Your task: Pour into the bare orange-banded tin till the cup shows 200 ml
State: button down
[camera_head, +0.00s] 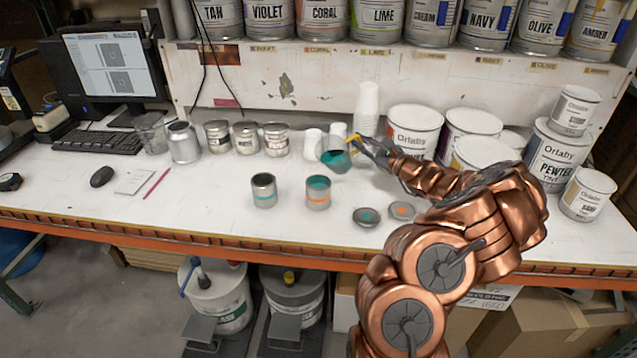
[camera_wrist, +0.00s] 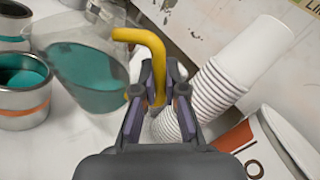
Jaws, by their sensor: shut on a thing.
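A clear cup (camera_head: 336,160) with a yellow handle (camera_head: 353,138) holds teal liquid. My gripper (camera_head: 360,145) is shut on its handle and holds it tilted to the left, above the table. In the wrist view the cup (camera_wrist: 88,75) shows teal liquid in its lower part; no readable scale marks show. The bare orange-banded tin (camera_head: 317,196) stands open in front of the cup, with teal liquid inside. It also shows in the wrist view (camera_wrist: 22,112), left of the cup. I see no stream between them.
A teal-banded bare tin (camera_head: 264,194) stands left of the orange-banded one. Two lids (camera_head: 365,217) (camera_head: 402,210) lie to the right. Stacked white cups (camera_head: 367,105) and large paint cans (camera_head: 414,130) stand behind and beside my gripper.

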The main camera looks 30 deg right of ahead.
aim_at(358, 137)
jog(key=shift+a+r+n, duration=0.2)
jog(key=shift+r+n, duration=0.1)
jog(key=shift+r, duration=0.15)
jog(key=shift+s+a+r+n+b, duration=0.2)
jog(key=shift+a+n+b, duration=0.45)
jog(key=shift+b, duration=0.8)
dwell(1.3)
jog(key=shift+s+a+r+n+t+b, duration=0.1)
jog(key=shift+r+n+t+b, duration=0.05)
jog(key=shift+r+n+b, duration=0.35)
jog(key=shift+a+r+n+t+b, duration=0.15)
jog(key=shift+r+n+b, duration=0.2)
jog(key=shift+n, duration=0.2)
dwell(1.5)
